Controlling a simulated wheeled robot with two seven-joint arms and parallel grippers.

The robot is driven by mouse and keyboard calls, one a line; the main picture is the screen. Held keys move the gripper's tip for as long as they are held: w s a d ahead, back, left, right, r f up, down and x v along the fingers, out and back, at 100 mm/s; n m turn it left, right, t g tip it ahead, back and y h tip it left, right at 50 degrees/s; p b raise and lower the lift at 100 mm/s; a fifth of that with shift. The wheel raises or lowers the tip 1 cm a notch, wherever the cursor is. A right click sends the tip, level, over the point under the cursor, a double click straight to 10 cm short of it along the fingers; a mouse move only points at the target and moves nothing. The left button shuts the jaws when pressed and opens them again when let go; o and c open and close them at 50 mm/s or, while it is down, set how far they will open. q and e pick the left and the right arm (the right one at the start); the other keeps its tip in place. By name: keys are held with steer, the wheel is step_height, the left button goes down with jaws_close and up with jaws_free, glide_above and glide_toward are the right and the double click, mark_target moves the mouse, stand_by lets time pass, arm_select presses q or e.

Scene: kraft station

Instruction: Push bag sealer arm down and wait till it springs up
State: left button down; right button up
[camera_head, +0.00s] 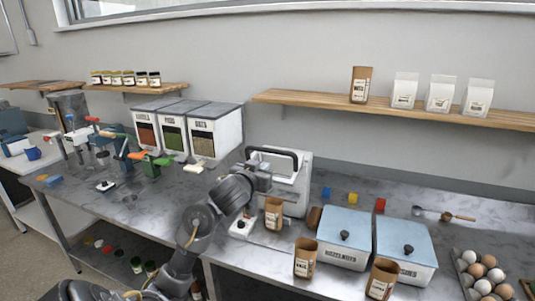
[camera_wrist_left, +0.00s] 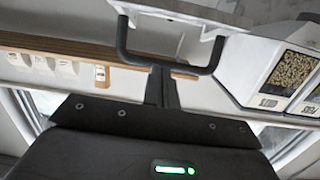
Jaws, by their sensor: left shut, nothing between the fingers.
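The bag sealer (camera_head: 292,186) is a white machine on the steel counter, with a black U-shaped handle (camera_head: 292,154) on its arm. The arm appears raised. My left gripper (camera_head: 263,168) is at the left side of the handle, shut and empty. In the left wrist view its dark shut fingers (camera_wrist_left: 163,88) reach the bar of the black handle (camera_wrist_left: 125,42); I cannot tell whether they touch. A brown paper bag (camera_head: 274,214) stands upright at the front of the sealer. My right gripper is not in view.
Two white bins with blue lids (camera_head: 343,226) and more brown bags (camera_head: 305,258) stand to the right of the sealer. Grain dispensers (camera_head: 215,132) stand behind to the left. A wooden shelf (camera_head: 400,108) with bags is on the wall. Eggs (camera_head: 483,271) sit at the far right.

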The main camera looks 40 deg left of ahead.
arm_select(q)
step_height(320, 180, up, 7)
steer(key=s+a+t, duration=0.1)
steer(key=shift+a+r+n+y, duration=0.15)
steer(key=shift+a+n+y, duration=0.15)
steer(key=shift+n, duration=0.1)
steer(key=shift+w, duration=0.1)
glide_above(269, 151)
steer(key=shift+a+r, duration=0.1)
steer(key=f, duration=0.2)
steer(key=s+f+p, duration=0.1)
steer(key=f, duration=0.1)
